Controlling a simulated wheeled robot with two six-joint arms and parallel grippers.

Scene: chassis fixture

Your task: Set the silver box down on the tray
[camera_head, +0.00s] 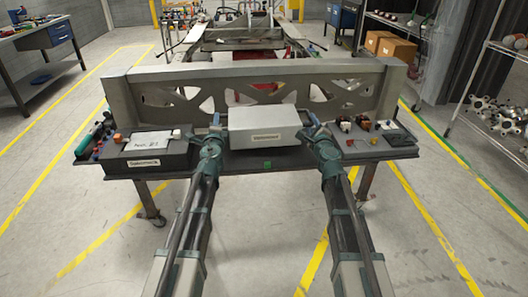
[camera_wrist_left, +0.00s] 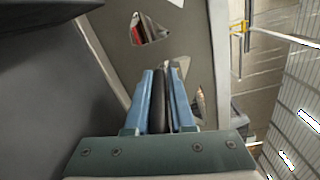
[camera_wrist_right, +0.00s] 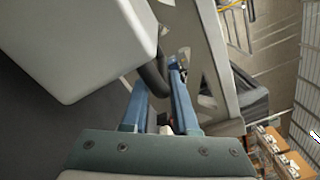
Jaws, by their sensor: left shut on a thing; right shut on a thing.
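The silver box (camera_head: 268,128) is level in the middle of the head view, over the dark grey tray (camera_head: 300,158). I cannot tell whether its underside touches the tray. My left gripper (camera_head: 216,130) is at the box's left side, shut on a dark handle (camera_wrist_left: 158,100). My right gripper (camera_head: 318,130) is at its right side, shut on a dark curved handle (camera_wrist_right: 153,78) beside the box's pale wall (camera_wrist_right: 85,45). The box body is not clearly seen in the left wrist view.
A black box (camera_head: 150,160) with a paper note stands left of my left gripper, with tools at the tray's left end. Small parts (camera_head: 352,124) lie on the right end. A grey cut-out beam (camera_head: 270,76) rises close behind the box. A green square (camera_head: 267,165) marks the front edge.

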